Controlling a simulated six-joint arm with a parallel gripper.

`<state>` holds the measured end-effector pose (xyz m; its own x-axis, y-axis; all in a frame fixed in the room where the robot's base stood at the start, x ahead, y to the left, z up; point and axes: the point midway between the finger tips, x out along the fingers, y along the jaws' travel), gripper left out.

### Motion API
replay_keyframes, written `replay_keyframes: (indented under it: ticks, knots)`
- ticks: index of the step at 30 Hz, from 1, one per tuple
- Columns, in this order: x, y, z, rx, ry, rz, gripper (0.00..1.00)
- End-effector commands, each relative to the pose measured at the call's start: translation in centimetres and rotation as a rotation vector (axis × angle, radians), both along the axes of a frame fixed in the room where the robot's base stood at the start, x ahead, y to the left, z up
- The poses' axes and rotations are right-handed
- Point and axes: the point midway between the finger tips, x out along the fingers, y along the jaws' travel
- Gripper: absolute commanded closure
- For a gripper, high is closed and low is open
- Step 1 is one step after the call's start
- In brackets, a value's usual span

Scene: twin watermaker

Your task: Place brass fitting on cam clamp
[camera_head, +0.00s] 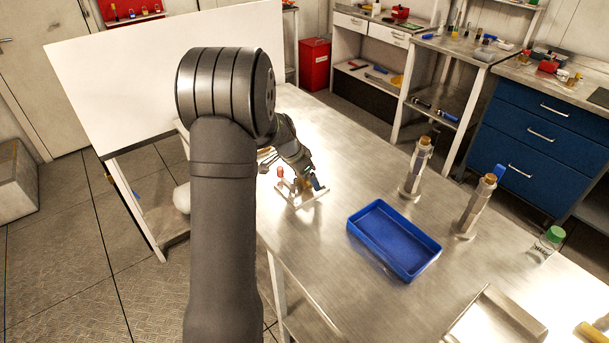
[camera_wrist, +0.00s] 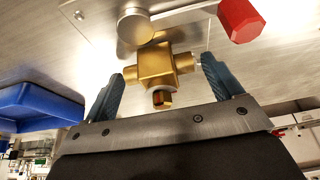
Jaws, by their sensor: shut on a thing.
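The brass fitting (camera_wrist: 157,64) is a gold block with side stubs, between the two blue fingers of my gripper (camera_wrist: 162,78) in the wrist view. My gripper is shut on it, across its side stubs. The cam clamp, with a round grey metal cam (camera_wrist: 135,26) and a red handle end (camera_wrist: 240,19), lies right behind the fitting on a flat plate. Whether the fitting touches the clamp I cannot tell. In the head view the clamp's base plate (camera_head: 291,200) is on the steel table, and my arm partly hides the fitting.
A blue tray (camera_head: 382,243) lies to the right of the clamp and also shows in the wrist view (camera_wrist: 38,106). Two metal stands (camera_head: 415,170) (camera_head: 472,208) and a green-capped jar (camera_head: 545,244) stand farther right. A white panel (camera_head: 130,75) rises at the left.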

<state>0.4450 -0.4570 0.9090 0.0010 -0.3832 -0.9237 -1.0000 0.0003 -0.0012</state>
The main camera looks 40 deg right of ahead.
Motion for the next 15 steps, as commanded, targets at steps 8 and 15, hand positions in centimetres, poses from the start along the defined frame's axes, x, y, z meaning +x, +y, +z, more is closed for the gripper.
replay_keyframes:
  ticks: [8,15]
  knots:
    - [-0.01,0.01,-0.32,0.0,0.0,0.0,0.02]
    - [-0.01,0.01,-0.22,0.0,0.0,0.0,0.0]
